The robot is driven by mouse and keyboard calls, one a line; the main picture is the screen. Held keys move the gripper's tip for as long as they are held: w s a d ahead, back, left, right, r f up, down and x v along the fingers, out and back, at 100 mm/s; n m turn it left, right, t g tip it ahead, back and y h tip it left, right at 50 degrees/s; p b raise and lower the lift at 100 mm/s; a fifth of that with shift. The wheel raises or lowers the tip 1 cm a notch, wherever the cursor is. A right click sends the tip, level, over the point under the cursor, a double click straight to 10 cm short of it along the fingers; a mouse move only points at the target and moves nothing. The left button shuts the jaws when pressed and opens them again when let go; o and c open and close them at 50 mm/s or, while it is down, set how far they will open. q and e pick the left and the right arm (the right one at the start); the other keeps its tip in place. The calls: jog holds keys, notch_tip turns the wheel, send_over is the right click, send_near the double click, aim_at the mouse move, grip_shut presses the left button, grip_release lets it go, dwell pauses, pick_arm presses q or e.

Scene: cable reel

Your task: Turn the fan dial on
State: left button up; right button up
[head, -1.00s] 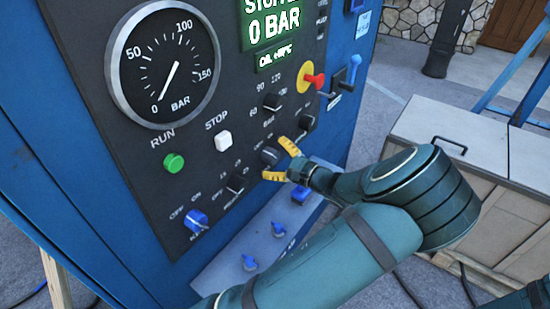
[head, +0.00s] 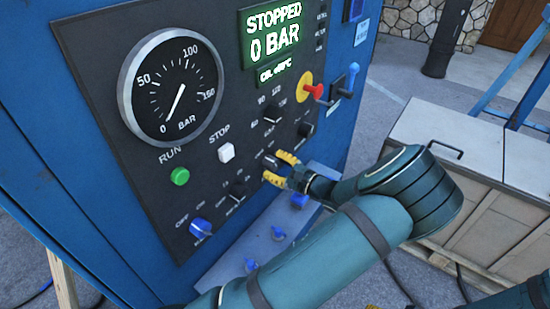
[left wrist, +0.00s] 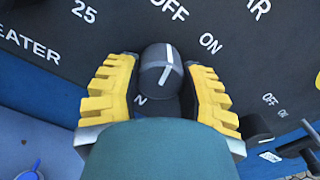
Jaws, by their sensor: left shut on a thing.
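The fan dial (left wrist: 160,72) is a dark round knob with a white pointer line on the black control panel. In the left wrist view its line points up and slightly right, nearer the OFF label than the ON label; an N shows below it, the rest of its name hidden. It also shows in the head view (head: 270,161), partly covered. My left gripper (head: 279,168) is shut on the dial, with one yellow finger on each side; it fills the lower middle of the left wrist view (left wrist: 160,88). Small yellow bits at the head view's bottom edge may be my right gripper.
The blue cabinet's panel holds a gauge (head: 172,87), a green RUN button (head: 180,177), a white STOP button (head: 226,152), a red knob on yellow (head: 313,90) and a blue-handled dial (head: 201,228). Blue fittings on a ledge lie below. A beige cabinet (head: 500,190) stands at right.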

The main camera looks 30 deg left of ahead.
pick_arm(q)
jog(key=m+p, duration=0.5)
jog(key=shift+m+p, duration=0.3)
jog(key=shift+p, duration=0.05)
jog(key=m+p, duration=0.2)
jog(key=m, duration=0.1)
jog(key=shift+s+f, duration=0.1)
jog(key=shift+s+f+m, duration=0.1)
jog(key=shift+m, duration=0.3)
jog(key=o, duration=1.2)
jog(key=shift+d, duration=0.15)
jog(key=shift+d, duration=0.35)
jog(key=d, duration=1.1)
jog(key=shift+s, duration=0.4)
